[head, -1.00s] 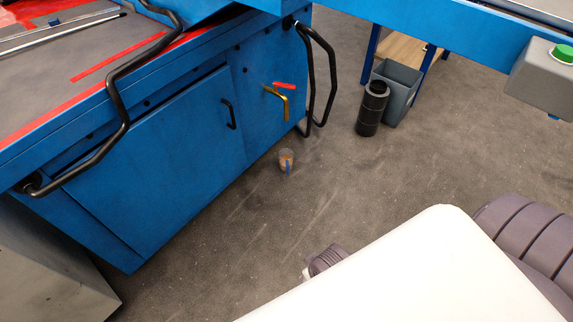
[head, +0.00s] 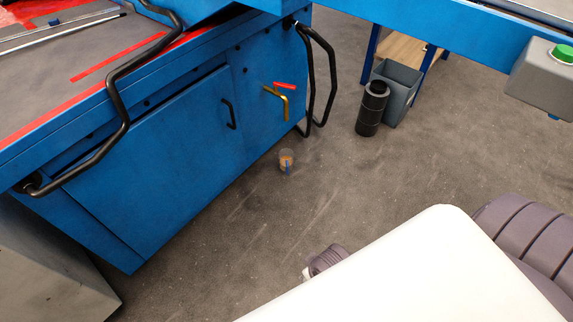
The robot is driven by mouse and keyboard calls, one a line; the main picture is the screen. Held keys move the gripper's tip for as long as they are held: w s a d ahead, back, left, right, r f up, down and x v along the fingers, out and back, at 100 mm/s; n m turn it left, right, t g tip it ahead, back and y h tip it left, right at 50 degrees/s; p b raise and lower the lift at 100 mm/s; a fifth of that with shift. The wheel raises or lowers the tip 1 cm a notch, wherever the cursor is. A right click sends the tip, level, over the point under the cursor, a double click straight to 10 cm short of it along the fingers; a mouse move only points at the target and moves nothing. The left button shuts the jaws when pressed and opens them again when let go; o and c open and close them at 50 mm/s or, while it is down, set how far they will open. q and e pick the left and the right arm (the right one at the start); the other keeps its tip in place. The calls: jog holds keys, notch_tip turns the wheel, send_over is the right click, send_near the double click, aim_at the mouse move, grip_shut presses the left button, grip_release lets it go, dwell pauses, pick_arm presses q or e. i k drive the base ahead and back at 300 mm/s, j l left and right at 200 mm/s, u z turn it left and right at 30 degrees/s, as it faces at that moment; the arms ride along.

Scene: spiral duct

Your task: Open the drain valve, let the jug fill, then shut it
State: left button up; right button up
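The drain valve is a brass tap (head: 276,95) with a red lever (head: 284,86) on the blue machine's side panel, its spout bent downward. The lever points to the right, away from the panel. A small clear jug (head: 286,159) with a blue strip on its side stands upright on the floor below the spout in the picture. Something brownish shows inside it, but the level is too small to read. No stream shows between spout and jug. Neither of my grippers is in view.
The blue machine (head: 165,150) has a cabinet door and black bent-tube handles. A black cylinder (head: 372,108) and an open grey bin (head: 401,90) stand to the right of the valve. A grey box (head: 540,78) with a green button hangs at right. The floor before the jug is clear.

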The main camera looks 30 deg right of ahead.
aim_at(276, 84)
jog(key=i+l+z, duration=0.1)
jog(key=i+l, duration=0.15)
jog(key=i, duration=0.25)
jog(key=i+l+z, duration=0.1)
jog(key=i, duration=0.45)
